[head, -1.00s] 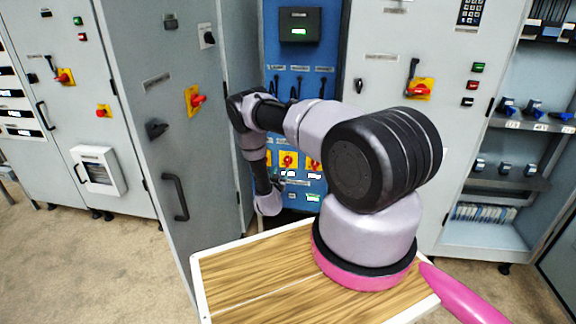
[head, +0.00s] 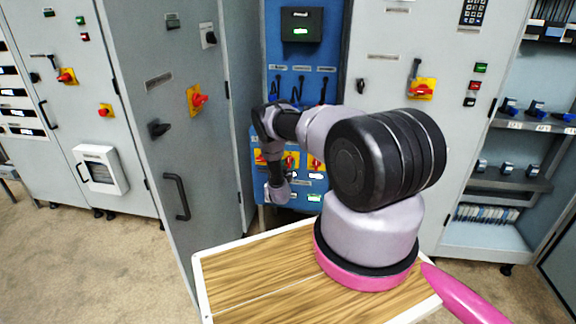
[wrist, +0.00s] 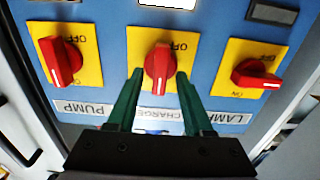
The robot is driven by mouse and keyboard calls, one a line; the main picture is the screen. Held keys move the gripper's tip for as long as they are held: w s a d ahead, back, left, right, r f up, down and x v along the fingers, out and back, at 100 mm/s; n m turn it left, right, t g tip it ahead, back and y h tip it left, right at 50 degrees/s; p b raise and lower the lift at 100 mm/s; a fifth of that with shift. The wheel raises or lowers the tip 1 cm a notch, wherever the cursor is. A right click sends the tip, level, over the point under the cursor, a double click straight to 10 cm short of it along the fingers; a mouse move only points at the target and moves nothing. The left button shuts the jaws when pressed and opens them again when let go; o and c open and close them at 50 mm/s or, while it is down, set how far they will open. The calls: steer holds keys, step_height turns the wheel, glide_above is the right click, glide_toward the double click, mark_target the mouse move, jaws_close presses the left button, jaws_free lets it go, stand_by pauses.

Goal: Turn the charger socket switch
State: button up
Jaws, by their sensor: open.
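The charger socket switch is a red knob (wrist: 159,64) on a yellow plate (wrist: 190,40), in the middle of the wrist view. Its label below, upside down and partly covered, reads CHARGE. The knob stands upright in this view, its white mark at the lower end. My gripper (wrist: 160,74) is open, with one green finger on each side of the knob's lower part. Whether the fingers touch it I cannot tell. In the head view the blue panel (head: 300,88) carries the yellow switch plates, partly behind my arm; the fingers are not clear there.
In the wrist view, the red PUMP knob (wrist: 61,60) is to the left, nearly upright. The red LAMP knob (wrist: 256,75) is to the right, turned sideways. In the head view, a grey cabinet side (head: 165,120) stands left of my arm, and a wood-topped table (head: 255,275) in front.

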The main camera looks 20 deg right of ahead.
jaws_close()
steer(key=shift+n, duration=0.4)
steer(key=n, duration=0.3)
steer(key=shift+w+a+n, duration=0.15)
steer(key=shift+n, duration=0.25)
steer(key=n, duration=0.4)
steer(key=shift+a+f+n, duration=0.1)
steer(key=shift+n, duration=0.2)
steer(key=n, duration=0.4)
steer(key=shift+f, duration=0.1)
steer(key=n, duration=0.4)
steer(key=shift+f+n, duration=0.15)
steer(key=shift+n, duration=0.15)
